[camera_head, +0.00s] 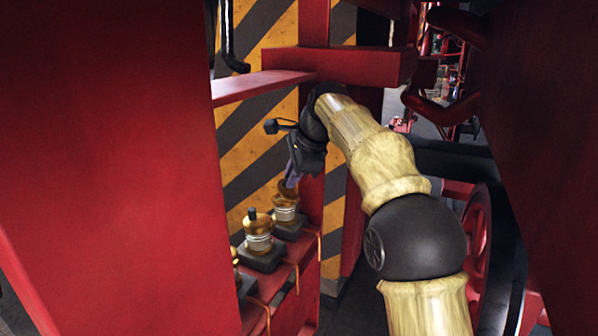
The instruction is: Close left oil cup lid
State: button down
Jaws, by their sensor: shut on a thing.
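Several brass oil cups with pale ringed bodies stand in a row on dark square bases along a red ledge. My gripper (291,181) reaches down onto the far oil cup (286,212). Its fingers are shut on the top of that cup's brass lid (281,192), and they hide the lid's knob. I cannot tell whether this lid is fully seated. The middle oil cup (258,239) has a brass lid with a dark knob on top. A nearer oil cup (236,268) is mostly hidden by a red panel.
A large red panel (105,160) fills the left side. A red beam (340,65) crosses above my gripper. A yellow and black striped wall (245,130) stands behind the cups. Thin copper pipes (287,278) run along the ledge's front. A red wheel (478,235) is right of my arm.

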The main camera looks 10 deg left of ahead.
jog(key=shift+a+r, duration=0.1)
jog(key=c, duration=1.4)
grip_release()
jog(key=shift+o, duration=0.2)
jog(key=v, duration=0.7)
jog(key=shift+s+r, duration=0.2)
